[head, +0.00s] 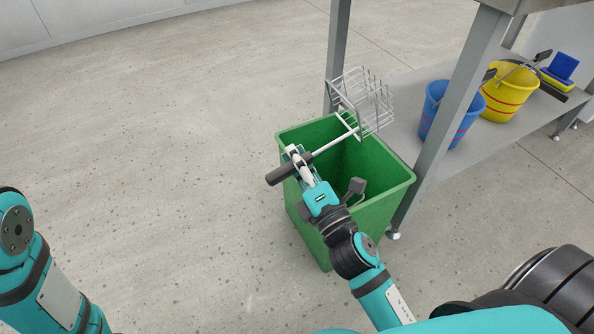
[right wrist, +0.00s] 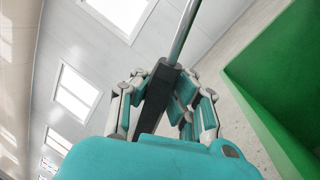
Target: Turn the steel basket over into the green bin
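The steel basket (head: 364,102) is a wire basket on a long steel rod with a dark grip (head: 277,175). It is tilted above the far rim of the green bin (head: 370,208), and I see nothing in it. My right gripper (head: 299,162) is shut on the dark grip, above the bin's near left side. In the right wrist view, the fingers (right wrist: 166,100) sit on both sides of the dark grip, and the rod runs upward. The bin (right wrist: 280,75) shows there at the right. The part of the bin's inside that I see looks empty. My left gripper is out of view.
A grey steel table leg (head: 450,110) stands close to the bin's right side. A lower shelf (head: 400,98) holds a blue bucket (head: 447,115) and a yellow bucket (head: 509,92). The floor (head: 160,150) left of the bin is clear.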

